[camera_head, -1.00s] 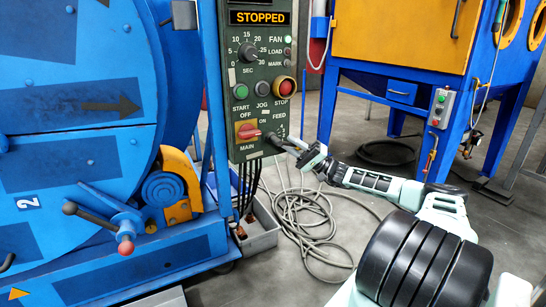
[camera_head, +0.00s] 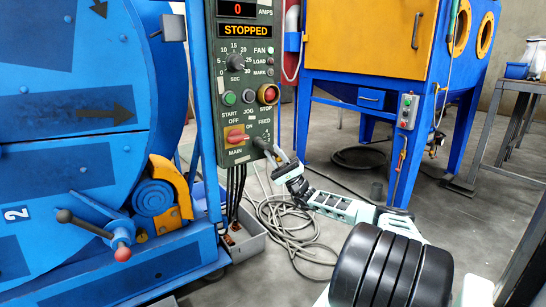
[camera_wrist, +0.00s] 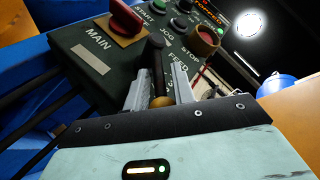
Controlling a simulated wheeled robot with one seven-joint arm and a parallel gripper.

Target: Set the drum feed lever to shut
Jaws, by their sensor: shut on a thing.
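The feed lever (camera_head: 260,144) sits at the lower right of the green control panel (camera_head: 238,92), below the word FEED. Its dark shaft (camera_wrist: 155,55) and tan rounded end (camera_wrist: 161,101) show in the wrist view. My gripper (camera_head: 280,159) is at the lever. In the wrist view my gripper (camera_wrist: 160,88) has one finger on each side of the lever's end, shut on it. A small scale lies beside the lever, partly hidden by a finger; I cannot read which mark the lever points to. The display (camera_head: 244,31) reads STOPPED.
The red MAIN switch (camera_head: 237,136) is just left of the lever, with buttons above. Cables hang below the panel to a grey box (camera_head: 245,245); a coiled cable (camera_head: 285,228) lies on the floor. The blue drum machine (camera_head: 70,130) stands left, a blue-yellow cabinet (camera_head: 375,45) behind right.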

